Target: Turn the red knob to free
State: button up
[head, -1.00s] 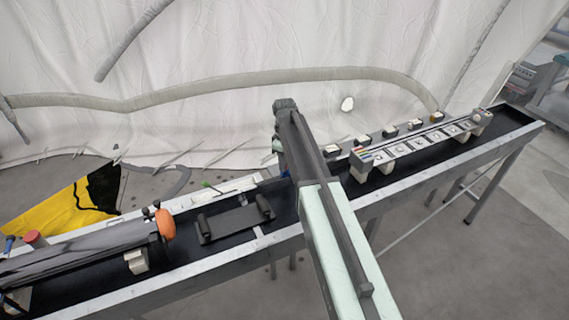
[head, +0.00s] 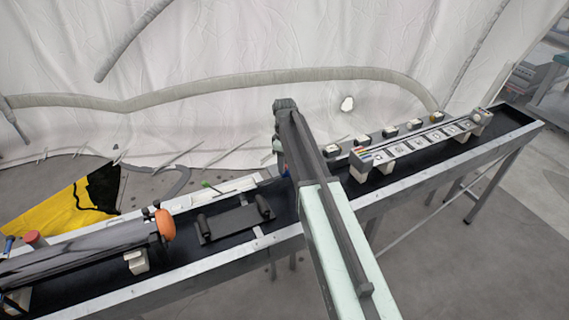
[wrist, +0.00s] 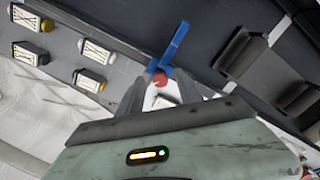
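In the wrist view a small red knob (wrist: 159,80) shows between my fingertips, with a blue lever (wrist: 172,48) right beside it and a pale base below. My gripper (wrist: 160,88) has its two dark fingers apart, one on each side of the red knob. Gaps show between knob and fingers, so it looks open; contact cannot be told. In the head view my arm hides this knob and my fingertips. A larger red round cap (head: 34,239) stands at the far left of the bench in the head view.
A long dark bench (head: 410,172) runs across the head view. An orange knob (head: 165,224) ends a grey cylinder (head: 85,250) at left. A black cradle (head: 232,221) lies left of my arm. A row of white switches (head: 420,145) stands to the right. A white tent wall rises behind.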

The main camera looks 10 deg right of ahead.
notch_tip(320, 180, up, 8)
jog(key=p, duration=0.8)
jog(key=shift+f, duration=0.15)
